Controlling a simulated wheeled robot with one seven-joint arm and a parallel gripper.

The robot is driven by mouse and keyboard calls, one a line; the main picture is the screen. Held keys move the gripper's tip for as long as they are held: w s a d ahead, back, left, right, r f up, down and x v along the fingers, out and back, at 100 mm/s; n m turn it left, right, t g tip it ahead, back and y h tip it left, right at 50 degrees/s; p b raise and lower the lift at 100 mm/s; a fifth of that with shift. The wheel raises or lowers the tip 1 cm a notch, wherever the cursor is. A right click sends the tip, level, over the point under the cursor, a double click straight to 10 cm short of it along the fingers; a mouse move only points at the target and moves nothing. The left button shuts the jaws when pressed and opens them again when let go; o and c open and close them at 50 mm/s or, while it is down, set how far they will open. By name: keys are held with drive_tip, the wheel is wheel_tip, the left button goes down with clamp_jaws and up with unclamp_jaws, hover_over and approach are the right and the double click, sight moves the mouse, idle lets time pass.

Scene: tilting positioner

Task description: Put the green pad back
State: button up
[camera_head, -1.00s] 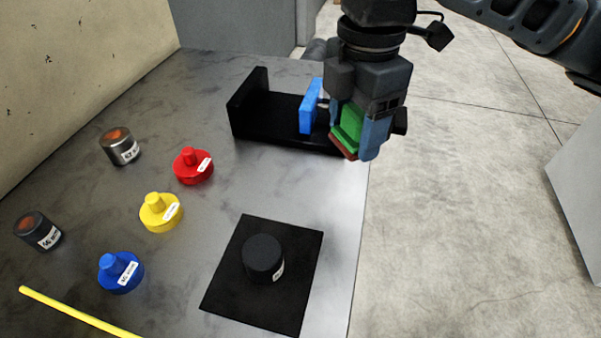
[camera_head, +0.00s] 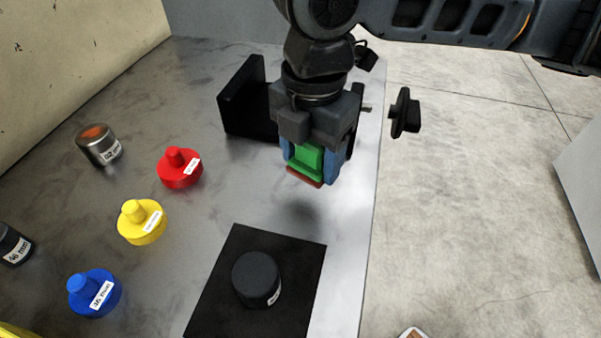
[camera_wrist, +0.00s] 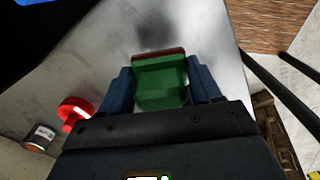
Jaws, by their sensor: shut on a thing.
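The green pad (camera_head: 307,160) has a dark red face along its lower edge. My gripper (camera_head: 312,168) is shut on it, with a blue finger on each side, and holds it above the grey table. In the wrist view the green pad (camera_wrist: 160,82) sits between the blue fingers of my gripper (camera_wrist: 161,88), its red face at the far end. The black vise-like fixture (camera_head: 243,100) stands at the back of the table, partly hidden behind my gripper. Its blue jaw is hidden in the head view.
A black cylinder (camera_head: 257,278) stands on a black mat (camera_head: 222,268) in front. Red (camera_head: 180,168), yellow (camera_head: 142,222) and blue (camera_head: 94,292) knobbed discs stand at left. A metal cylinder (camera_head: 98,144) and a dark one (camera_head: 14,244) stand farther left. Table space between the red disc and mat is clear.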

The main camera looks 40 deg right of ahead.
sight(300, 166)
drive_tip(key=shift+w+a+f, duration=0.4)
drive_tip(key=shift+w+a, duration=0.05)
drive_tip(key=shift+a, duration=0.1)
drive_tip(key=shift+f, duration=2.05)
drive_tip(key=shift+f, duration=0.15)
drive_tip(key=o, duration=1.2)
wheel_tip(300, 166, up, 12)
drive_tip(key=shift+r+p, duration=0.2)
drive_tip(key=shift+p, duration=0.25)
